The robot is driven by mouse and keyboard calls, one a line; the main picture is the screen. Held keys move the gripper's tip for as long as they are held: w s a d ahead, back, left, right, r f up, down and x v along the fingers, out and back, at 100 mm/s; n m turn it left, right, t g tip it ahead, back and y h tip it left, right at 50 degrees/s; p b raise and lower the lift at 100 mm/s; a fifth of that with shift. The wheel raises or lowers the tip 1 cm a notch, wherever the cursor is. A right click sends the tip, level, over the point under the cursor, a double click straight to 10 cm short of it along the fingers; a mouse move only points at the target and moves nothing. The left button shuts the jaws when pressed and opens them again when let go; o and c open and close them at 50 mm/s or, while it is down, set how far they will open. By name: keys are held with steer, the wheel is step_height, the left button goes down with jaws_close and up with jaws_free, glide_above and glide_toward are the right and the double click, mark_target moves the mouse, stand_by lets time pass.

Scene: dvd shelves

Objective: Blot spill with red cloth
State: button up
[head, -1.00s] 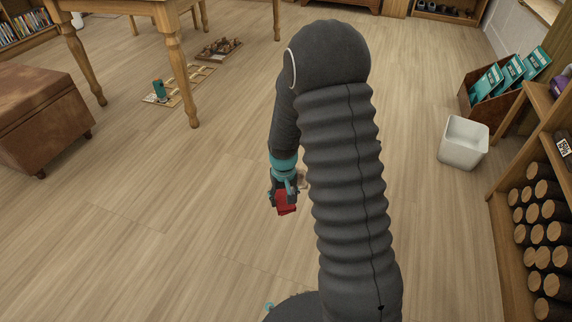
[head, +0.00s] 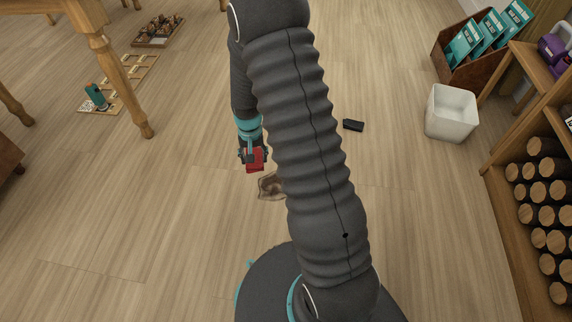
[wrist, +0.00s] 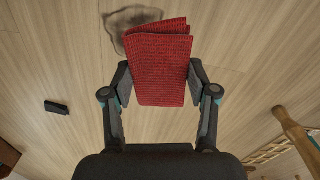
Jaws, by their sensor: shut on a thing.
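My gripper (head: 254,152) is shut on the folded red cloth (head: 255,161), which hangs from the fingers above the wooden floor. In the wrist view the cloth (wrist: 160,65) fills the space between the two fingers (wrist: 158,85). The spill (head: 268,187) is a brownish patch on the floor, just below and right of the cloth in the head view, its right side hidden by my arm. In the wrist view the spill (wrist: 118,20) shows behind the cloth's upper left, partly covered by it. I cannot tell the gap between cloth and floor.
A small black object (head: 353,125) lies on the floor right of my arm. A white bin (head: 451,112) stands by a wooden shelf of logs (head: 500,190) at right. A table leg (head: 122,85) and a wooden floor rack (head: 130,80) are at upper left.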

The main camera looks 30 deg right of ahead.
steer(key=d+f+m, duration=0.4)
steer(key=f+m, duration=0.2)
steer(key=m, duration=0.1)
steer(key=w+d+f+m, duration=0.1)
steer(key=d+f+m, duration=0.4)
steer(key=f+m, duration=0.1)
steer(key=w+d+f+m, duration=0.1)
steer(key=d+f+m, duration=0.3)
steer(key=f+m, duration=0.3)
steer(key=shift+w+d+m, duration=0.25)
steer(key=shift+d+m, duration=0.15)
steer(key=shift+m, duration=0.3)
steer(key=shift+f, duration=0.35)
steer(key=shift+f+b, duration=1)
steer(key=shift+f, duration=0.85)
steer(key=shift+f+b, duration=0.35)
steer(key=shift+f, duration=0.1)
steer(key=shift+r, duration=0.1)
steer(key=shift+r+p, duration=1.55)
steer(key=shift+r, duration=1.4)
